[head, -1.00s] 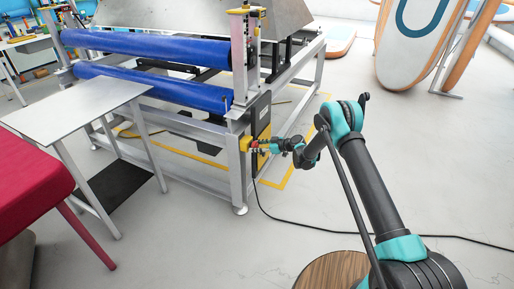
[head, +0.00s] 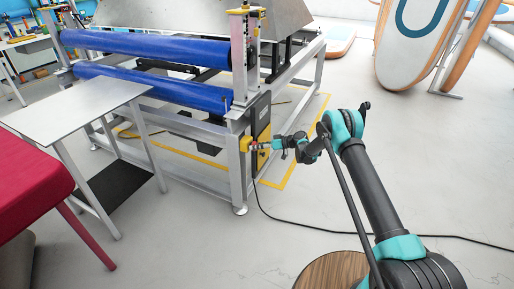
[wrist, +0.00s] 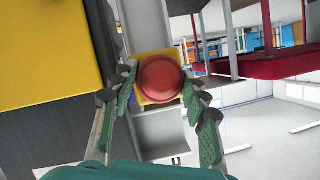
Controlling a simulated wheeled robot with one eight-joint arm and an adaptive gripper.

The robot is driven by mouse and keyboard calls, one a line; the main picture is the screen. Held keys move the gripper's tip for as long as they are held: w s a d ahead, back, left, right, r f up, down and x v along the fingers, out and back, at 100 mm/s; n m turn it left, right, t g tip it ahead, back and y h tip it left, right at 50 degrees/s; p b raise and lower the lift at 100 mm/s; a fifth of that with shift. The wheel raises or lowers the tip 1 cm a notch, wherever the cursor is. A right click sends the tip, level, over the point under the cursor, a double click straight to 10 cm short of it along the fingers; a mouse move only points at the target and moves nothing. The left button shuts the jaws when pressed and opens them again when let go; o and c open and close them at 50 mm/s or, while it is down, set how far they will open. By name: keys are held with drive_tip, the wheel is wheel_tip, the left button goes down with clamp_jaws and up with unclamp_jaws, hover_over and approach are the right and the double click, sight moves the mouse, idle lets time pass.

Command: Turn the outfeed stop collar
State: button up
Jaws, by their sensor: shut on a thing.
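The outfeed stop collar is a round red knob (wrist: 160,79) on a yellow box, facing the camera in the wrist view. The yellow box (head: 246,145) sits on the front corner post of the roller machine in the head view. My gripper (wrist: 162,84) has a green-padded finger on each side of the red knob and is shut on it. In the head view my gripper (head: 265,145) reaches the box from the right, and its fingers hide most of the knob.
The roller machine (head: 233,170) has two blue rollers (head: 150,91) and a grey metal frame. A grey side table (head: 75,115) and a red padded surface (head: 35,180) stand at left. A black cable (head: 330,229) crosses the floor.

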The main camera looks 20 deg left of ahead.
idle(0.3)
drive_tip(key=o, duration=1.2)
drive_tip(key=v, duration=1.2)
